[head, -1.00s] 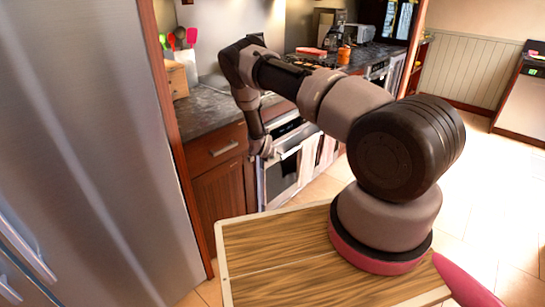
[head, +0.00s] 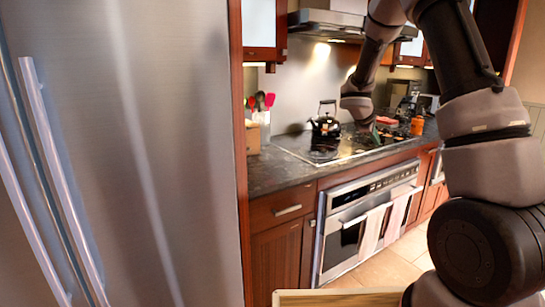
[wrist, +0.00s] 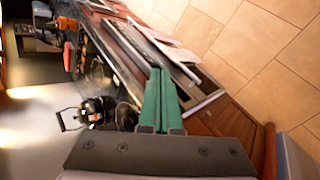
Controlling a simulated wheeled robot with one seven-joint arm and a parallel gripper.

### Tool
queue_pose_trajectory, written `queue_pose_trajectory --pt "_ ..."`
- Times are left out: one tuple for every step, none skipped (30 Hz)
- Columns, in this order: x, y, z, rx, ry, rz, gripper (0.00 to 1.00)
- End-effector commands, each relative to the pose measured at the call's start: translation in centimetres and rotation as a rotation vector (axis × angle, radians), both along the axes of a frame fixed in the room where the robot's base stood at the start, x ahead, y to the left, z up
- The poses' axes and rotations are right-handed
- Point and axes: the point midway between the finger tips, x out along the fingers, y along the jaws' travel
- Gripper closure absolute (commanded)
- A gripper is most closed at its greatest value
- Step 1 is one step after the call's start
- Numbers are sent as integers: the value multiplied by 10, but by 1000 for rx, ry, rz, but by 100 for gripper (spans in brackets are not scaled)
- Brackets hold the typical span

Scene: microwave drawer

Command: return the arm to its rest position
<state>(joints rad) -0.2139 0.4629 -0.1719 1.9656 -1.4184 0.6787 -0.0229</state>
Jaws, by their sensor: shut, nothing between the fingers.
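My arm (head: 490,150) rises from its base at the right of the head view, bends at the top and hangs down in front of the stove area. Its wrist end (head: 358,102) is near the cooktop in the picture, and the fingers are hard to make out there. In the wrist view, the green fingers of my gripper (wrist: 160,72) lie together with nothing between them. They point toward the oven front and floor.
A steel fridge (head: 130,150) fills the left. A black kettle (head: 325,124) stands on the cooktop (head: 312,150). The oven (head: 352,232) below has towels on its handle. Floor tiles (wrist: 255,40) are clear in the wrist view.

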Motion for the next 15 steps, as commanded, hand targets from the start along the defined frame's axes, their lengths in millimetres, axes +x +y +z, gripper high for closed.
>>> queue_pose_trajectory --pt "-19 -2 25 64 -43 -72 100" --pt "-30 -3 36 102 -62 -114 100" --pt "-46 -4 50 153 -89 -171 100" --pt "-58 -4 60 192 -107 -211 100" --pt "-70 -3 69 232 -126 -251 100" --pt "-86 -1 81 286 -150 -303 100" --pt "-99 1 89 326 -166 -342 100" --pt "-111 2 97 367 -182 -378 100" --pt "-127 5 107 423 -204 -427 100" --pt "-140 8 114 464 -218 -463 100" --pt "-152 12 120 506 -232 -496 100" --pt "-169 16 128 563 -251 -539 100" --pt "-182 20 134 607 -263 -572 100" --pt "-194 25 139 650 -276 -603 100" --pt "-210 31 146 709 -291 -643 100"
